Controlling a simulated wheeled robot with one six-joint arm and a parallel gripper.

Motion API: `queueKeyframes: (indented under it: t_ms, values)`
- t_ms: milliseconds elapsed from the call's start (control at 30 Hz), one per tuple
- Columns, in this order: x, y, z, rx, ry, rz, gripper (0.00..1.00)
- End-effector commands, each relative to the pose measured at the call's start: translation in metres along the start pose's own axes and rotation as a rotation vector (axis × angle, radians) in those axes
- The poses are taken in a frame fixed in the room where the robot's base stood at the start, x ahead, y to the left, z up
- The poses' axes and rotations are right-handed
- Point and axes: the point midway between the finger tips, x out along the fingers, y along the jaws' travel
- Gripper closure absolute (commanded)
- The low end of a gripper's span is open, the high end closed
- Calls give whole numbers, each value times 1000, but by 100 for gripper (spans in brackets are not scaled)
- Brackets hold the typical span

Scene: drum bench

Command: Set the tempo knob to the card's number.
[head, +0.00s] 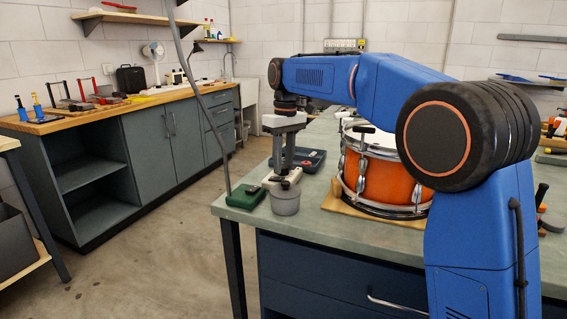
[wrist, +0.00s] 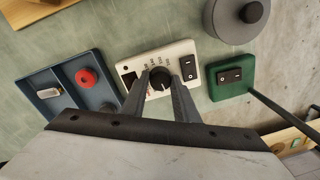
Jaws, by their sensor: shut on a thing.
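The tempo knob (wrist: 160,78) is a small black dial with printed numbers around it, on a white box (wrist: 148,54). In the wrist view my gripper (wrist: 161,84) has one finger on each side of the knob, shut on it. The knob's marker is too small to read surely. In the head view my gripper (head: 287,168) points down over the white box (head: 286,180), near the bench's front left corner; the fingers and arm hide most of the box there. I cannot make out a number card in either view.
The white box also has a black rocker switch (wrist: 189,67). A green switch box (wrist: 231,76) with a cable and a grey round pot (wrist: 232,22) stand close on its right. A blue tray (wrist: 98,62) with a red round piece lies left. An orange drum (head: 392,180) stands nearby.

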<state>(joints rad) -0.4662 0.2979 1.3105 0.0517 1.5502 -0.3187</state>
Motion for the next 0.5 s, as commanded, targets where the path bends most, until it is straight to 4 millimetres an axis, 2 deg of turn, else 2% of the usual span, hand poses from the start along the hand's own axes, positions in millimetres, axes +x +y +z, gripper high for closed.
queueKeyframes:
  t_ms: [200,500]
  values:
    - [0,0,0,-104,-5,0,95]
    - [0,0,0,-161,-8,0,95]
